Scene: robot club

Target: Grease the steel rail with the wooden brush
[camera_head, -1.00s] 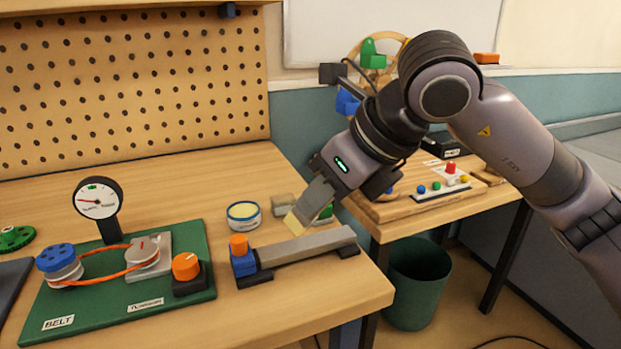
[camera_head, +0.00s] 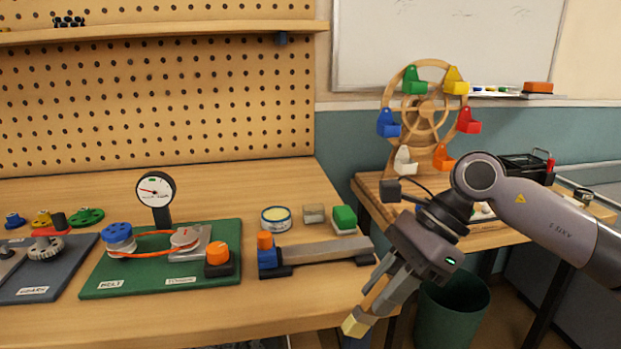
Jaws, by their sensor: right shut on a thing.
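The steel rail (camera_head: 318,251) lies on the workbench near its right end, with a blue block and orange knob at its left end. My right gripper (camera_head: 380,297) is shut on the wooden brush (camera_head: 367,310). The brush tilts down to the left, and its pale yellow bristle end is lowest. In the picture it is in front of and right of the rail, apart from it, by the bench's front edge. My left gripper is not in view.
A green belt board (camera_head: 160,285) with a gauge (camera_head: 156,189) is left of the rail. A grey block (camera_head: 314,214) and a green-topped block (camera_head: 344,219) stand behind the rail. A toy Ferris wheel (camera_head: 424,108) is on the side table. A green bin (camera_head: 452,310) stands below.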

